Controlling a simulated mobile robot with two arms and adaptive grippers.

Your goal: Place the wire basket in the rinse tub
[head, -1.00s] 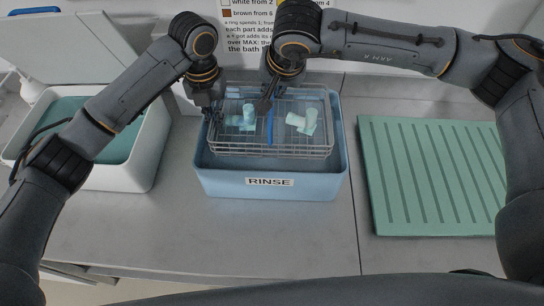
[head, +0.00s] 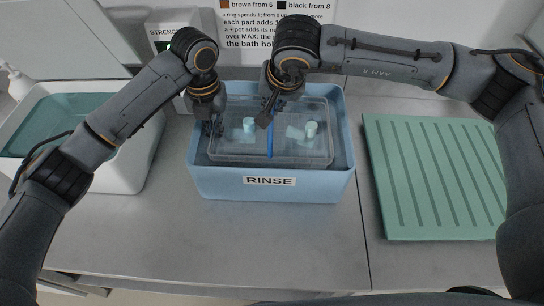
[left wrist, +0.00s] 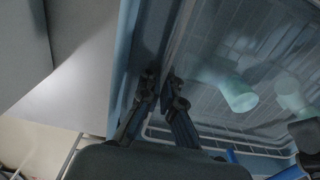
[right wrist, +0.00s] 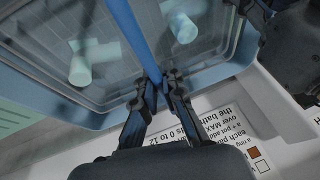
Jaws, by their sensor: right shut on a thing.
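The clear wire basket (head: 226,158) sits low inside the blue rinse tub (head: 330,186), level, its lower part in the water. A blue bar (head: 270,140) crosses its middle, and pale cups lie on both sides. My right gripper (head: 268,117) is shut on the far part of this blue bar, which also shows between its fingers in the right wrist view (right wrist: 133,32). My left gripper (head: 213,129) is at the basket's left rim. In the left wrist view its fingertips (left wrist: 161,84) are close together at the rim; whether they grip it is unclear.
A white tub (head: 128,170) with teal liquid stands left of the rinse tub. A green ribbed mat (head: 430,175) lies to the right. A sign (head: 270,22) is behind. The grey counter in front (head: 210,235) is clear.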

